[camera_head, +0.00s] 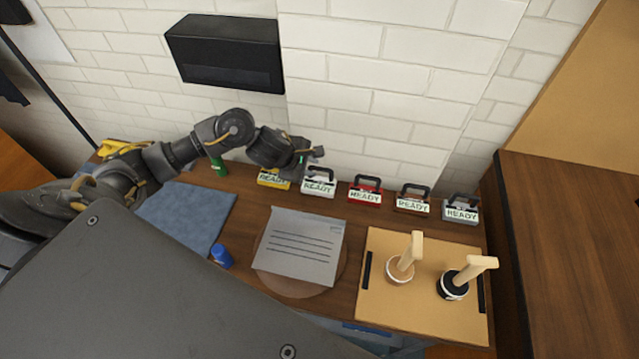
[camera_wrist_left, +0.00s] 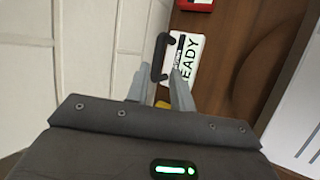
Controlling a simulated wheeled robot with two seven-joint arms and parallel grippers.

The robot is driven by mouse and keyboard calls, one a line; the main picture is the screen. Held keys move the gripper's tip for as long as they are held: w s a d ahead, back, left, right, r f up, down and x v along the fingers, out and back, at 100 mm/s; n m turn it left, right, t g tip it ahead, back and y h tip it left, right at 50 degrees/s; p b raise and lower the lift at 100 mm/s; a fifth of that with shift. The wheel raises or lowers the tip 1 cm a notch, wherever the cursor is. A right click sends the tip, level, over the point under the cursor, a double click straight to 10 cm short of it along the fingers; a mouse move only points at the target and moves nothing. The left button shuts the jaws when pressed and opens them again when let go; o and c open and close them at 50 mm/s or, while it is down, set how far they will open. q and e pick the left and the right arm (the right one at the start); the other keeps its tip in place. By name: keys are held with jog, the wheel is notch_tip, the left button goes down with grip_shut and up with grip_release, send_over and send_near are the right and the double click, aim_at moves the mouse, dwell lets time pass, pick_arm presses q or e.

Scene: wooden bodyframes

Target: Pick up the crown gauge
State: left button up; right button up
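No thing in view is labelled as a crown gauge, and I cannot tell which one it is. A row of small READY blocks with handles stands along the wall: yellow (camera_head: 273,181), white (camera_head: 319,188), red (camera_head: 365,197), brown (camera_head: 411,205) and grey (camera_head: 460,214). My left gripper (camera_head: 312,158) is just above the white block's dark handle. In the left wrist view, its two fingers (camera_wrist_left: 161,80) are apart, near the black handle (camera_wrist_left: 161,50) of the white block (camera_wrist_left: 187,60). I cannot tell whether they touch it. My right gripper is not in view.
A paper sheet (camera_head: 300,250) lies mid-table. A tan board (camera_head: 385,310) with two wooden-handled stamps is at the right. A blue cloth (camera_head: 190,215), a blue bottle (camera_head: 221,256) and a green can (camera_head: 218,167) are at the left. The brick wall (camera_head: 390,90) is close behind the blocks.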

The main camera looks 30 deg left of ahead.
aim_at(320, 169)
pick_arm(q)
jog(key=shift+w+d+f, duration=0.1)
jog(key=shift+w+f, duration=0.25)
jog(key=shift+f, duration=0.05)
jog(key=shift+w, duration=0.1)
jog(key=shift+w+d+f, duration=0.15)
jog(key=shift+d+f, duration=0.05)
jog(key=shift+f, duration=0.05)
jog(key=p+x, duration=0.1)
jog(key=x, duration=0.3)
jog(key=shift+w+f, duration=0.2)
grip_shut()
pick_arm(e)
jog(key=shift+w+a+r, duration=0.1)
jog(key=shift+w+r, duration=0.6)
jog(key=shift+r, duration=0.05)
